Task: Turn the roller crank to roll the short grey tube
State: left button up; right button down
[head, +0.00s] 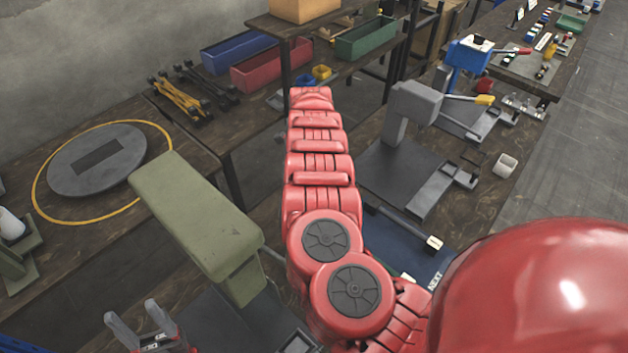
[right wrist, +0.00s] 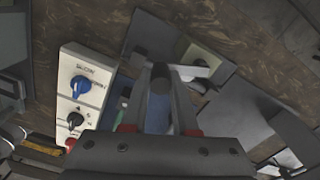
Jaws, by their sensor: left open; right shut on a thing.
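My right arm reaches forward through the middle of the head view and hides its own gripper there. In the right wrist view my right gripper (right wrist: 163,78) is shut on a blue-grey rounded handle (right wrist: 157,115); whether this is the roller crank's handle I cannot tell. The roller itself is not clearly visible. A short light-grey tube (head: 504,165) lies on the bench at the right of the head view, apart from my grippers. My left gripper (head: 143,322) is open and empty at the lower left, beside a green press (head: 205,215).
A grey press (head: 415,100) with a yellow-tipped lever and a blue press (head: 470,55) stand on the right bench. A round grey plate (head: 70,175) lies at left. Bins (head: 270,65) stand behind. A white panel with knobs (right wrist: 80,95) is left of my right gripper.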

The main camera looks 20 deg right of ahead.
jog(key=shift+w+a+f+m+b, duration=0.15)
jog(key=shift+w+a+m+b, duration=0.1)
jog(key=shift+m+b, duration=0.25)
jog(key=shift+w+a+m+b, duration=0.2)
jog(key=shift+w+m+b, duration=0.1)
jog(key=shift+m, duration=0.4)
jog(key=c, duration=0.7)
grip_release()
jog(key=shift+r, duration=0.2)
notch_tip(320, 180, up, 17)
jog(key=p, duration=0.4)
jog(key=shift+r, duration=0.15)
